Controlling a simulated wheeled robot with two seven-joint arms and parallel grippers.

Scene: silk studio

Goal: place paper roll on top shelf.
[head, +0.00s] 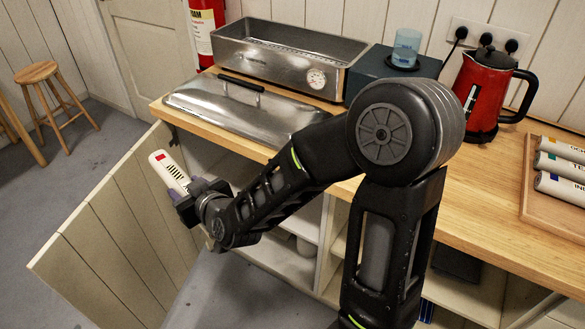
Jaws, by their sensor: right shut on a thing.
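A white paper roll (163,166) with a red mark and dark print sits in my right gripper (181,188), which is shut on it. The roll is tilted and is held in front of the open cabinet under the counter, beside its open door (125,210). The gripper's fingers partly cover the roll's lower part. Pale shelves (283,262) show inside the cabinet, but my arm hides much of them. My left gripper is not in view.
On the wooden counter (440,215) are a steel pan (240,62), its lid (225,103), a dark box (430,68) with a blue cup (406,47), and a red kettle (478,90). A wooden tray (530,208) of similar rolls lies right. A stool (37,72) stands far left.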

